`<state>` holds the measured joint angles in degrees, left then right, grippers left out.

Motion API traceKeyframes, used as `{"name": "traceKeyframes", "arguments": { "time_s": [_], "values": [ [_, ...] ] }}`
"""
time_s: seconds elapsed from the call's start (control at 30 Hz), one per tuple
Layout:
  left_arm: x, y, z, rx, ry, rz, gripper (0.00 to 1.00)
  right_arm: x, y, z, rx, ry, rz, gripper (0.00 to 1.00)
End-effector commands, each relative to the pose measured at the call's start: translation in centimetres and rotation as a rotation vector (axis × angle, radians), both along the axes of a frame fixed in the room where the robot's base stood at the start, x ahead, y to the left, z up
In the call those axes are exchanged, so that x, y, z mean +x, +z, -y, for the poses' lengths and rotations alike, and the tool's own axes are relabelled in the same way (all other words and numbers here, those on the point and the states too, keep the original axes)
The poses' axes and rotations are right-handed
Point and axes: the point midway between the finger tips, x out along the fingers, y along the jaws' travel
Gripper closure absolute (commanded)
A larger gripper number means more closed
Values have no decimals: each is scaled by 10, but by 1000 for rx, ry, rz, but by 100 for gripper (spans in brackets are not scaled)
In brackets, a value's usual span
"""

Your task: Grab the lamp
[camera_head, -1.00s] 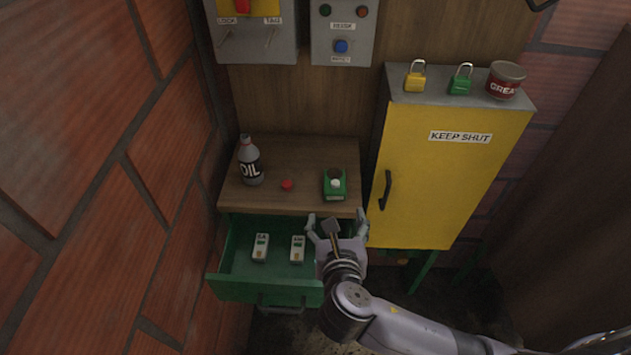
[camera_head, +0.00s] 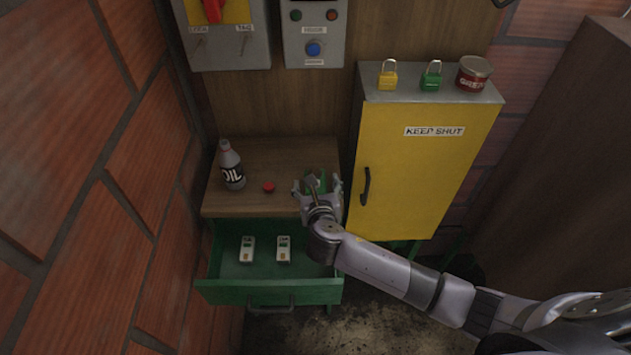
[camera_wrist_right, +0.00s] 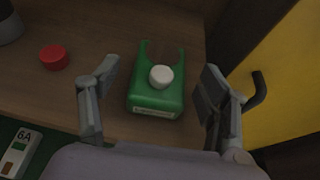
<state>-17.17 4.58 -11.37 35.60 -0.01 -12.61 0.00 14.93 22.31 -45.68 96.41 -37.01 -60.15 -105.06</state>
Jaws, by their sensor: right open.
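The lamp (camera_wrist_right: 150,98) appears to be the green body with a white dome and two upright prongs on the wooden tabletop. In the head view it is mostly hidden by my right gripper (camera_head: 317,184). My right gripper (camera_wrist_right: 160,75) is open, with one finger to the left of the lamp and one to the right in the wrist view. Gaps show between the fingers and the lamp, and nothing is held. My left gripper is in neither view.
A red cap (camera_head: 269,187) and an oil bottle (camera_head: 232,168) stand left of the lamp. An open green drawer (camera_head: 270,292) holds two small white devices below. A yellow cabinet (camera_head: 410,180) rises close on the right, with padlocks and a tin on top.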

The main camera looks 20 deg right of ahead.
Motion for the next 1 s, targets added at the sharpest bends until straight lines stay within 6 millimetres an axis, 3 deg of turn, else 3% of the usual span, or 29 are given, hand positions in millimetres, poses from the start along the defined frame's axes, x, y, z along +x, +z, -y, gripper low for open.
{"name": "traceKeyframes", "arguments": {
  "time_s": [0.37,1.0],
  "values": [
    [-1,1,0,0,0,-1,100,9,-5,2,0,0,-1,30],
    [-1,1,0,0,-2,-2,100,9,-5,2,0,0,-1,73]
  ]
}}
